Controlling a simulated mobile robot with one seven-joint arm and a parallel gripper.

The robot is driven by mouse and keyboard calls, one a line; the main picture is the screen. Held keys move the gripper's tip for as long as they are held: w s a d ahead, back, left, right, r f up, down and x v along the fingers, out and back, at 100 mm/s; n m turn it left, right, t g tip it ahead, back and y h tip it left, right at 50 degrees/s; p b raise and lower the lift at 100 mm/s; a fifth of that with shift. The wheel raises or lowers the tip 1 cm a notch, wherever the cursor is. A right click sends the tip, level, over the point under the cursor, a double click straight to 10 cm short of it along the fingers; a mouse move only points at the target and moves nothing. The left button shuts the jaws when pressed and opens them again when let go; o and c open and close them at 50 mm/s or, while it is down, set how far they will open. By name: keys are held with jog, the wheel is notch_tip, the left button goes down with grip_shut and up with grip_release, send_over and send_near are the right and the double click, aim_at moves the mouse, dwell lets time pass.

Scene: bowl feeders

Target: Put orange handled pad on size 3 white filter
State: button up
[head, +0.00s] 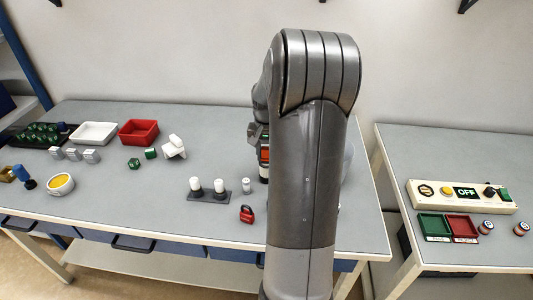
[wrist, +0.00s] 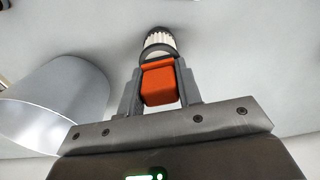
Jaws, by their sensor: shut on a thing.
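My gripper (wrist: 160,90) is shut on the orange handle of the pad (wrist: 159,82). The pad's dark round part shows just beyond the fingertips. A white ribbed filter (wrist: 158,39) stands beyond it, in line with the pad. I cannot tell whether pad and filter touch. In the head view the orange handle (head: 264,155) shows at the left edge of my arm, with a bit of white below it; my arm hides the rest. No size mark on the filter is readable.
A large pale cylinder (wrist: 55,102) stands left of my gripper in the wrist view. In the head view, a dark stand (head: 208,197) with two white-topped pieces, a small white piece (head: 246,185) and a red padlock-shaped object (head: 246,214) lie left of my arm. A red tray (head: 153,139) is farther left.

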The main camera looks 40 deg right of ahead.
jog(key=o, duration=1)
jog(key=shift+f, duration=0.1)
notch_tip(320, 180, up, 12)
jog(key=shift+r, duration=0.1)
jog(key=s+a+r+n+t+h, duration=0.1)
jog(key=s+a+r+n, duration=0.15)
jog(key=a, duration=0.65)
jog(key=s+a+r+n+t, duration=0.15)
jog(key=s+a+r, duration=0.25)
jog(key=a, duration=0.5)
jog(key=s+a+f+n+t, duration=0.1)
jog(key=s+a, duration=0.3)
jog(key=s+a+n+t, duration=0.1)
jog(key=s+a+n, duration=0.1)
jog(key=s+a, duration=0.2)
jog(key=s+a+f+n+t+y, duration=0.1)
jog(key=s+a+n, duration=0.1)
jog(key=s+a, duration=0.2)
jog(key=shift+s+f, duration=0.35)
jog(key=shift+s, duration=0.15)
